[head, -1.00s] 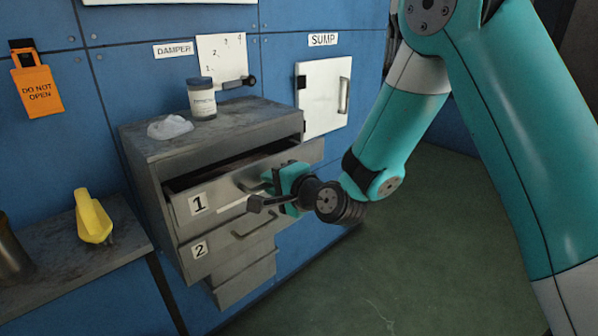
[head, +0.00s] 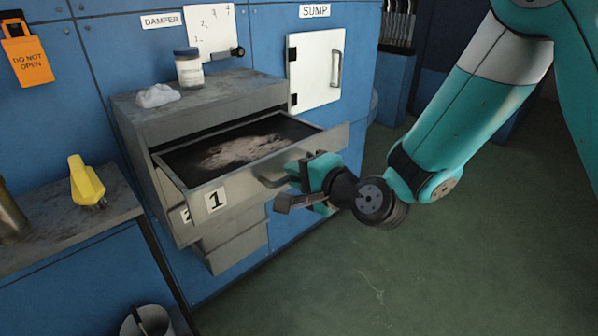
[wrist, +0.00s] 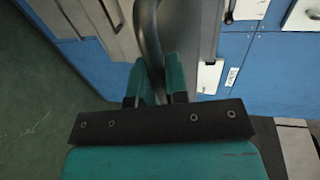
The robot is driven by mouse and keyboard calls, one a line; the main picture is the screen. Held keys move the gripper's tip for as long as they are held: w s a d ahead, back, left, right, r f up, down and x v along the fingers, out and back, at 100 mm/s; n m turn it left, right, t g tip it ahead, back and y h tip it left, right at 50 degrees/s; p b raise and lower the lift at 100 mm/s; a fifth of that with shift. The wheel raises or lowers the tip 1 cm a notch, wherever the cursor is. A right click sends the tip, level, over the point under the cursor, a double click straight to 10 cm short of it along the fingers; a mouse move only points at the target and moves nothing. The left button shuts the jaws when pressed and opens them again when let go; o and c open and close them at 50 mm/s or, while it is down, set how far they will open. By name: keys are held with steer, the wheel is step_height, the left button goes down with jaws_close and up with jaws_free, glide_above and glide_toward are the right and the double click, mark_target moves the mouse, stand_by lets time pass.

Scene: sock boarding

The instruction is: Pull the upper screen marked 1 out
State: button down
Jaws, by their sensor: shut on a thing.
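The upper screen marked 1 (head: 240,190) is a grey metal drawer standing well out of the cabinet (head: 140,120). Its top is open and shows a dark tray with a pale, greyish patch of material. My gripper (head: 300,176) is at the front of the screen, shut on its bar handle (head: 272,181). In the wrist view the handle (wrist: 148,40) runs between the two teal fingers (wrist: 159,80). A lower screen marked 2 (head: 183,226) is partly hidden beneath screen 1.
A side shelf (head: 100,217) at left holds a yellow object (head: 86,182). A bucket (head: 147,322) stands on the floor at lower left. The floor at right is clear.

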steer(key=shift+s+a, duration=0.1)
steer(key=c, duration=1.1)
jaws_free()
steer(key=shift+c, duration=0.2)
steer(key=b+v, duration=1.2)
steer(key=b, duration=0.1)
steer(key=shift+b, duration=0.4)
